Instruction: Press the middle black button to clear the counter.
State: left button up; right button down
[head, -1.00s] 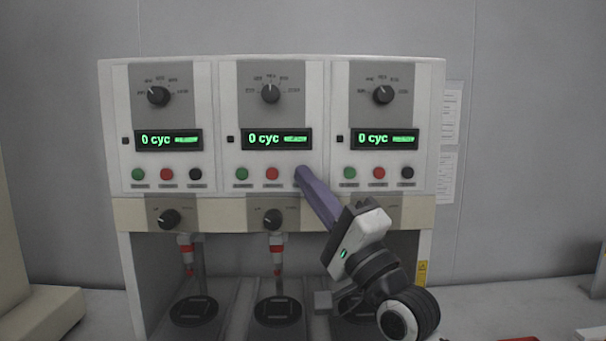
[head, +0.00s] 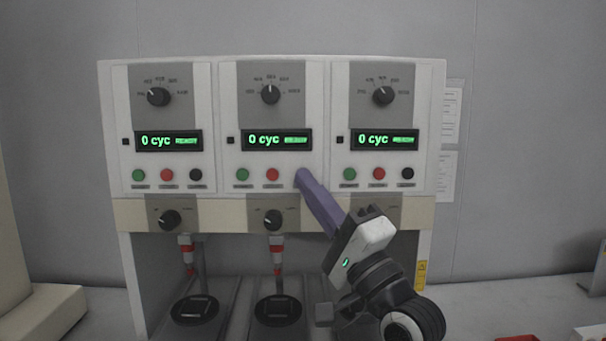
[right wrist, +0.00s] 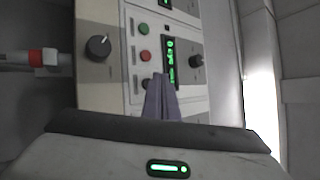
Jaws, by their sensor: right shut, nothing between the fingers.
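The test machine has three panels, each with a dial, a display and a row of green, red and black buttons. The middle display (head: 277,140) reads "0 cyc", as do the other two. The middle panel's green button (head: 242,174) and red button (head: 272,174) show clearly. My right gripper (head: 302,176) is shut and empty, its purple fingertips covering the middle black button's spot in the head view. In the right wrist view the black button (right wrist: 146,84) peeks out beside the fingertips (right wrist: 160,84). I cannot tell whether they touch it. My left gripper is out of view.
The left panel's black button (head: 195,174) and the right panel's black button (head: 407,173) are uncovered. Lower knobs (head: 273,219) and red-tipped test fixtures (head: 277,255) sit below the panels. A red object (head: 517,338) lies at the lower right edge.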

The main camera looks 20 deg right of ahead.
jog(key=s, duration=0.2)
jog(key=s+a+p, duration=0.1)
jog(key=s, duration=0.1)
jog(key=shift+s+a+p, duration=0.15)
jog(key=shift+s+p, duration=0.15)
jog(key=shift+s, duration=0.05)
dwell(0.5)
